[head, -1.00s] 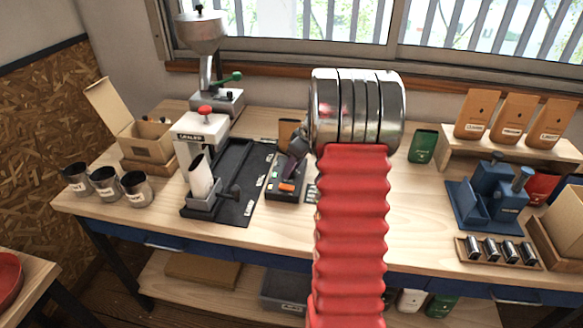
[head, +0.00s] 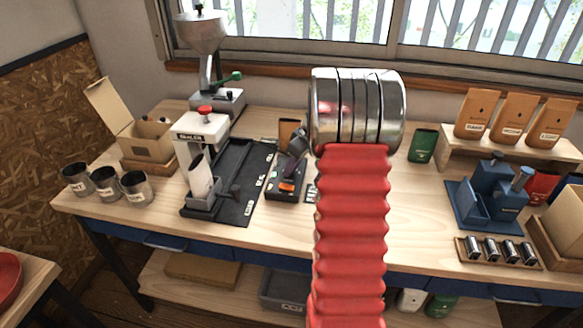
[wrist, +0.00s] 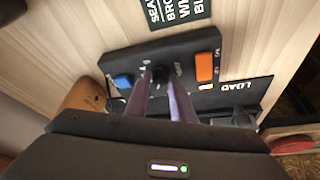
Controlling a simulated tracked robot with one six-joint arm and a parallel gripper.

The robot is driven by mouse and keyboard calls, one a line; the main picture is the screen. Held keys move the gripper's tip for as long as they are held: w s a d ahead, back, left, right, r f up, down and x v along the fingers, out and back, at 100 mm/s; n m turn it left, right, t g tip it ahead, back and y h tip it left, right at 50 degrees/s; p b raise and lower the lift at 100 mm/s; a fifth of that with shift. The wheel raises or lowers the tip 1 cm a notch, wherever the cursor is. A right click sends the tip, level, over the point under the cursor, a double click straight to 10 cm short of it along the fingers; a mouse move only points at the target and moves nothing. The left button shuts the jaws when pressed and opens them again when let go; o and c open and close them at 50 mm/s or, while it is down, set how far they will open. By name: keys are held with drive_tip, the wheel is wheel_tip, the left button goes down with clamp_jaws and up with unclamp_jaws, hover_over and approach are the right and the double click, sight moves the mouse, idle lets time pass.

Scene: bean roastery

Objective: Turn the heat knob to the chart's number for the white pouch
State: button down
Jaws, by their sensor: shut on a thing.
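My gripper (wrist: 162,80) points down at the black control box (wrist: 115,58) in the wrist view. Its two fingers are shut on the small dark heat knob (wrist: 160,73), between a blue button (wrist: 123,80) and an orange switch (wrist: 204,67). The knob's number marks are partly covered and too small to read. The dark chart (wrist: 178,8) lies above the box, cut off by the frame edge; only word beginnings show. In the head view the gripper (head: 291,165) is over the control box (head: 284,193), and my arm covers part of the chart. A white pouch-like item (head: 411,299) shows on the lower shelf.
The sealer (head: 203,130) with its black bed (head: 235,185) stands left of the box. Metal cups (head: 105,182) stand at the left. A green pouch (head: 423,146) and a blue device (head: 490,195) are at the right. Bare tabletop lies right of my arm.

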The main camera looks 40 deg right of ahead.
drive_tip(key=shift+a+m, duration=0.1)
drive_tip(key=shift+m, duration=0.2)
drive_tip(key=m+h, duration=0.1)
drive_tip(key=m, duration=0.3)
drive_tip(key=shift+a+f+h, duration=0.1)
drive_tip(key=shift+a+h, duration=0.05)
drive_tip(key=shift+h, duration=0.25)
drive_tip(key=shift+a+m+h, duration=0.1)
drive_tip(key=shift+m+h, duration=0.6)
drive_tip(key=shift+m, duration=1.4)
drive_tip(key=shift+w+a+m+g+h, duration=0.1)
drive_tip(key=shift+m+g+h, duration=0.3)
drive_tip(key=shift+m, duration=0.85)
drive_tip(key=shift+m+g+h, duration=0.3)
drive_tip(key=shift+m+g, duration=0.1)
drive_tip(key=shift+m, duration=0.85)
drive_tip(key=shift+m+g+h, duration=0.3)
drive_tip(key=shift+m+g, duration=0.4)
drive_tip(key=shift+m, duration=1.2)
drive_tip(key=c, duration=1.9)
unclamp_jaws()
drive_tip(key=o, duration=0.4)
drive_tip(key=shift+w, duration=0.15)
drive_tip(key=shift+c, duration=0.2)
